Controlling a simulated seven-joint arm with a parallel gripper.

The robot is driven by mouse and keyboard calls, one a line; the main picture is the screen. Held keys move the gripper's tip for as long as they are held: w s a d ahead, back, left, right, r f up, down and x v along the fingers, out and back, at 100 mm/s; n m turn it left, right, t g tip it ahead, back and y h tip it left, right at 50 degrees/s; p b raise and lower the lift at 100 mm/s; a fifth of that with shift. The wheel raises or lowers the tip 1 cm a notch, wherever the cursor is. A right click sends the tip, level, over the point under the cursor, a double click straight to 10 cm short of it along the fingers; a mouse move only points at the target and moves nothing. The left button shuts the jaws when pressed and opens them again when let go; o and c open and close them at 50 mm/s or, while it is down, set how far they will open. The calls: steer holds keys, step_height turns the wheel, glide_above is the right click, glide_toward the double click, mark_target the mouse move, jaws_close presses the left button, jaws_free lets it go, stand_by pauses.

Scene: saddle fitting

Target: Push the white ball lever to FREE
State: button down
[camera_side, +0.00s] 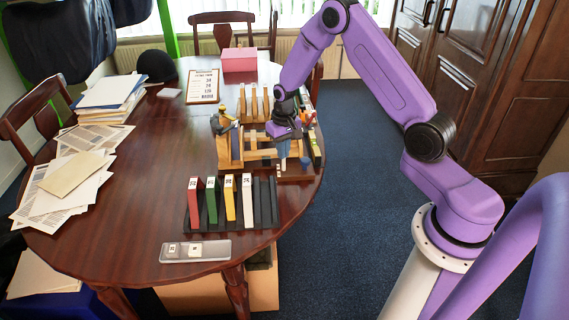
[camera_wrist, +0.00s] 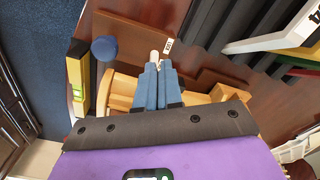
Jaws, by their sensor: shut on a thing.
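My gripper (camera_side: 283,150) points down at the front of a wooden fixture (camera_side: 236,150) near the table's right edge. In the wrist view its blue fingers (camera_wrist: 159,72) are close together. A small white piece (camera_wrist: 154,57), which looks like the white ball lever, shows at their tips. The fingers are shut on it and hide most of it. A small white label (camera_wrist: 168,45) with dark lettering lies just beyond the tips. I cannot read it, so I cannot tell the lever's position.
A blue ball (camera_wrist: 104,48) stands beside the fingers; it also shows in the side view (camera_side: 304,161). A yellow level (camera_wrist: 77,85) lies along the fixture's edge. Papers (camera_side: 75,180) cover the table's left side.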

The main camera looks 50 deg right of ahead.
steer(key=shift+w+d+f+g, duration=0.3)
steer(key=shift+w+d+f, duration=0.25)
steer(key=shift+d, duration=0.15)
stand_by(0.5)
steer(key=shift+s, duration=0.1)
steer(key=shift+s+a, duration=0.35)
steer(key=shift+a, duration=0.05)
steer(key=shift+w+d+r, duration=0.1)
steer(key=shift+r, duration=1.75)
steer(key=shift+w+d+r, duration=0.1)
steer(key=shift+r, duration=1.7)
